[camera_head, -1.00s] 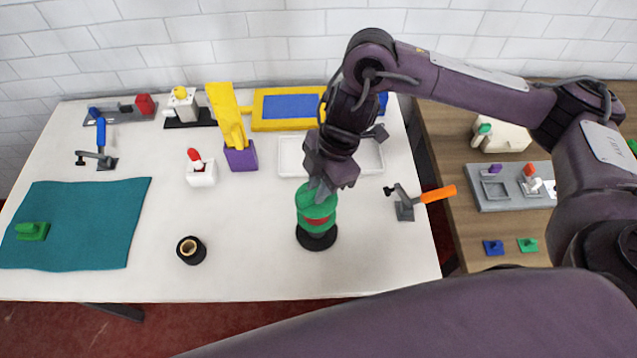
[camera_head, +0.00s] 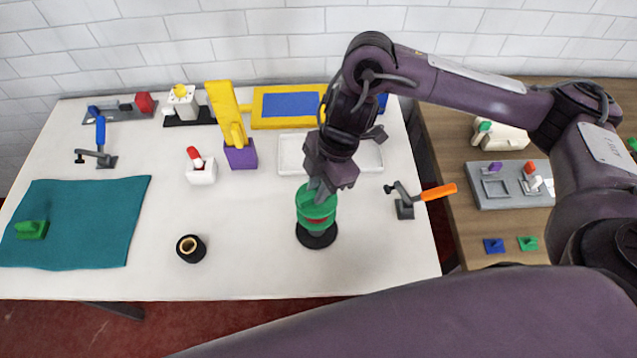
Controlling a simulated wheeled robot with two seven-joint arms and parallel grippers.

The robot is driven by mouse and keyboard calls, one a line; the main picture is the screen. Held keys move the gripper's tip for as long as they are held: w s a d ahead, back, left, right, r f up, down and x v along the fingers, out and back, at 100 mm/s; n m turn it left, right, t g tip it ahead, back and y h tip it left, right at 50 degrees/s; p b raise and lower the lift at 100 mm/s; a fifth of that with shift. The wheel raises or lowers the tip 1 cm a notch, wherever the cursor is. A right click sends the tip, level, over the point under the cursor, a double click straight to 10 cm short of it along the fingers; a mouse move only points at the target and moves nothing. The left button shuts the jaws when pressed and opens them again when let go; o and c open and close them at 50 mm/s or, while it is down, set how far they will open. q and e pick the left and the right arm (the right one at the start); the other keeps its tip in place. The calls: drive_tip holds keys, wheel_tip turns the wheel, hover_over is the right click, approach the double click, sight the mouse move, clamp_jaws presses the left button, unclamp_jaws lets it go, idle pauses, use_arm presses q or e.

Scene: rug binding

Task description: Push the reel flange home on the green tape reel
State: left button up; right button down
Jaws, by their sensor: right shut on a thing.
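The green tape reel (camera_head: 316,222) stands on a round black base (camera_head: 316,239) near the front middle of the white table. A green flange (camera_head: 314,203) sits at its top, with a band of red showing between the green parts. My right gripper (camera_head: 319,188) is directly above the reel, pointing down, with its fingertips at the top of the flange. It is shut on the flange's upper part, which the fingers partly hide. Whether a gap remains between flange and reel is hard to tell. My left gripper is not in view.
A black roll (camera_head: 191,248) stands left of the reel. An orange-handled clamp (camera_head: 405,203) is to the right. A white tray (camera_head: 290,155) lies behind my gripper. A teal cloth (camera_head: 85,225) covers the table's left. The table between roll and reel is clear.

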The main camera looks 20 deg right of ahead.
drive_tip(key=shift+f, duration=0.3)
drive_tip(key=c, duration=1.3)
unclamp_jaws()
drive_tip(key=shift+o, duration=0.2)
drive_tip(key=shift+v, duration=3.9)
